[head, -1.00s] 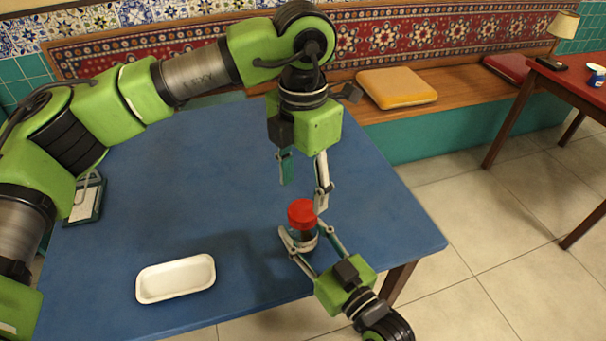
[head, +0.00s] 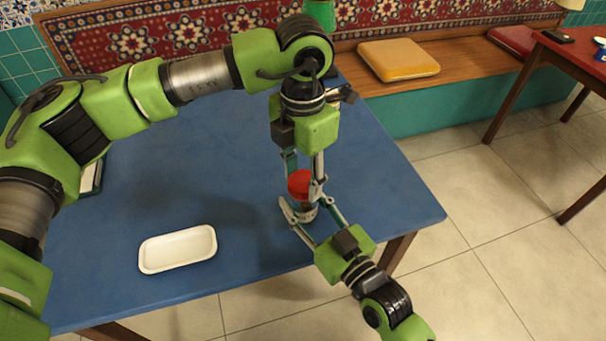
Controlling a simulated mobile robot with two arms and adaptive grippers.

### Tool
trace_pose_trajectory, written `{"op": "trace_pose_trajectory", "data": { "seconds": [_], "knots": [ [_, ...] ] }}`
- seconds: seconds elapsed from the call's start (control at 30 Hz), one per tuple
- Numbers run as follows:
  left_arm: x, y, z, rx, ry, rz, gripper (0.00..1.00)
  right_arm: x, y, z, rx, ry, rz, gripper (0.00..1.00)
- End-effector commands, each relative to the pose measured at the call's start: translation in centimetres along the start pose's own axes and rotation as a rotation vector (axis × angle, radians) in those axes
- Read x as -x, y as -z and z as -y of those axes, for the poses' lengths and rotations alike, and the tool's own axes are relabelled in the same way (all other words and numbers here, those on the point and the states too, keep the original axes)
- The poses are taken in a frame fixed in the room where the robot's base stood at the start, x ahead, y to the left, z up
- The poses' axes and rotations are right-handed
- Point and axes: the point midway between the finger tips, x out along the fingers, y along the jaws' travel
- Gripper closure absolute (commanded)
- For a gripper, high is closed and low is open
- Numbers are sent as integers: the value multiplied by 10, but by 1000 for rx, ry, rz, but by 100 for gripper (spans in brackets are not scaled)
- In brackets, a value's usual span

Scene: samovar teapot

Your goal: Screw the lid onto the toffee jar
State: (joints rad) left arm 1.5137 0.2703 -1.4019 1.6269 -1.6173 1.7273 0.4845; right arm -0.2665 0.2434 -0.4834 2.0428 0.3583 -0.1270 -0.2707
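The toffee jar (head: 304,208) stands upright near the right front part of the blue table, its lower body dark. The red lid (head: 300,182) sits on top of the jar; whether it is threaded on cannot be told. My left gripper (head: 304,181) points straight down from above, its two fingers at either side of the lid and closed to about its width. The left finger's tip is partly hidden behind the lid. My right gripper (head: 305,211) reaches in low from the front right, its fingers closed around the jar's body.
A white empty tray (head: 178,249) lies on the blue table (head: 200,200) left of the jar. A framed stand (head: 92,178) is at the table's left edge. A bench with a yellow cushion (head: 398,64) is behind. A red table (head: 577,60) stands at far right.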

Motion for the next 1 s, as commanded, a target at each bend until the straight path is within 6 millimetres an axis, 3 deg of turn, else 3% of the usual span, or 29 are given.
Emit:
{"op": "trace_pose_trajectory", "data": {
  "seconds": [0.13, 0.3, 0.43, 0.47, 0.5, 0.87, 1.0],
  "knots": [
    [0, 0, 0, -18, 0, 0, 87, 0, 1, 0, 0, 0, -1, 100],
    [0, 0, 0, -162, 0, 0, 87, 0, 1, 0, 0, 0, -1, 100],
    [0, 0, 0, -157, 1, 0, 87, 0, 1, 0, 0, 0, -1, 100],
    [0, 0, 0, -157, 1, 0, 54, 0, 1, 0, 0, 0, -1, 100],
    [0, 0, 0, -157, 1, 0, 43, 0, 1, 0, 0, 0, -1, 100],
    [1, 0, 0, -156, 0, 0, 42, 0, 1, 0, 0, 0, -1, 100],
    [14, -1, -1, -155, -2, 1, 42, 0, 1, 0, 0, 0, -1, 100]
  ]
}}
